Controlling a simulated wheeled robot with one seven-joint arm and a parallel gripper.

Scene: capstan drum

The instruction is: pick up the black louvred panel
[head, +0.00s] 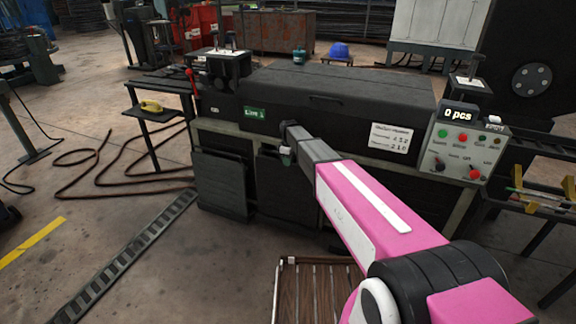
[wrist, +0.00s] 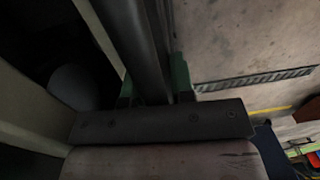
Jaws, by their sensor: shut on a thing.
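A black panel (head: 273,187) stands upright at the front of the machine, below its dark hood, partly hidden behind my arm. My gripper (head: 287,158) is at the top edge of this panel. In the wrist view, the green fingers of my gripper (wrist: 154,88) are shut on the dark panel (wrist: 134,38), which runs up between them. A second black panel (head: 222,186) stands just to the left, apart from my gripper. Louvres are not clear on either panel at this size.
The machine (head: 335,92) with its dark hood stands directly behind the panels. A control box (head: 462,145) is at right. A slatted wooden pallet (head: 318,292) lies in front, below my arm. A brown hose (head: 100,172) and a floor grating (head: 125,255) lie at left.

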